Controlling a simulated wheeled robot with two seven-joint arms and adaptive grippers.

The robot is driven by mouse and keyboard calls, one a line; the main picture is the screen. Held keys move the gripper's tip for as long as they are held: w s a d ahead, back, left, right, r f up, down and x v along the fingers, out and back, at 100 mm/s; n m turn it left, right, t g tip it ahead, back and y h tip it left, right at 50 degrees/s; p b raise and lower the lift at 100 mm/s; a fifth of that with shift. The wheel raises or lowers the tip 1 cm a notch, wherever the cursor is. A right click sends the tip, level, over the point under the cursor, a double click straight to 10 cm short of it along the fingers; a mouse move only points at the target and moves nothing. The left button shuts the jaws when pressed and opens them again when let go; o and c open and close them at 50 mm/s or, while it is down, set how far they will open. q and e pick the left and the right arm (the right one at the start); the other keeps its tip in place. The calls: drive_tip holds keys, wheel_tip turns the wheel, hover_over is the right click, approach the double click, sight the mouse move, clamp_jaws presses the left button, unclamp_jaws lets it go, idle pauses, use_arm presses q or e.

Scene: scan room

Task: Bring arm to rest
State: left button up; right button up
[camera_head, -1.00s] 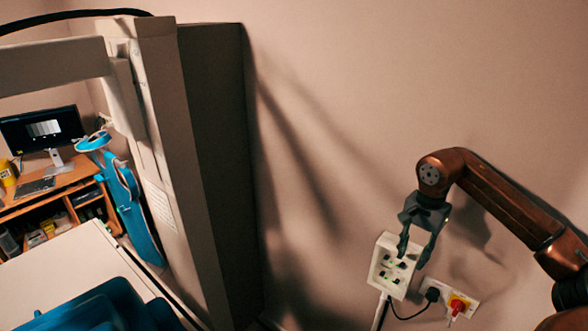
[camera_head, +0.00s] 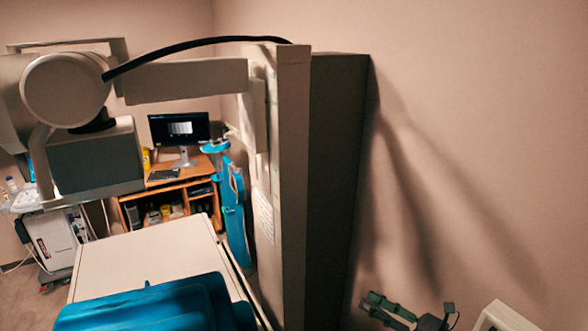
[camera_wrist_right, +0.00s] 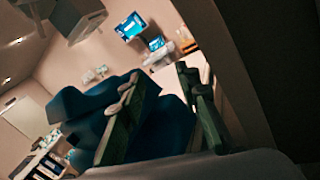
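My right gripper (camera_head: 385,308) is low at the right of the head view, in front of the wall and near the tall dark cabinet side. Its two fingers point left, and its arm is mostly out of the picture. In the right wrist view the gripper (camera_wrist_right: 158,78) shows two green-grey fingers with grey pads. They are apart, and I see nothing held between them. My left gripper is in neither view.
The corner of a white box (camera_head: 503,317) shows at bottom right. A tall beige column (camera_head: 292,180) carries a horizontal arm and scanner head (camera_head: 95,160). A pale table (camera_head: 140,258) with blue padding (camera_head: 150,308) lies below. A desk (camera_head: 170,184) with a monitor stands behind.

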drive_tip(key=d+f+m+t+h, duration=0.3)
drive_tip(key=d+f+m+h, duration=0.3)
drive_tip(key=m, duration=0.6)
drive_tip(key=d+f+m+t+h, duration=0.3)
drive_tip(key=d+f+m+h, duration=0.2)
drive_tip(key=d+m+h, duration=0.45)
drive_tip(key=s+d+f+m+g+h, duration=0.1)
drive_tip(key=s+d+f+m+g, duration=0.2)
drive_tip(key=s+f+m+g, duration=0.6)
drive_tip(key=s+a+f+m+g+y, duration=0.1)
drive_tip(key=s+a+f+m+g, duration=0.2)
drive_tip(key=s+f+m, duration=0.5)
drive_tip(key=s+a+f+m+g+y, duration=0.1)
drive_tip(key=s+a+f+m+g, duration=0.15)
drive_tip(key=s+f, duration=1)
wheel_tip(320, 180, down, 29)
drive_tip(key=s+g+b, duration=0.1)
drive_tip(key=s+b, duration=0.1)
drive_tip(key=s, duration=0.1)
drive_tip(key=s+f+g+b, duration=0.1)
drive_tip(key=s+f, duration=1.8)
drive_tip(key=f, duration=0.1)
drive_tip(key=shift+s+a+n, duration=0.25)
drive_tip(key=shift+a+n, duration=0.05)
drive_tip(key=shift+g+y, duration=0.25)
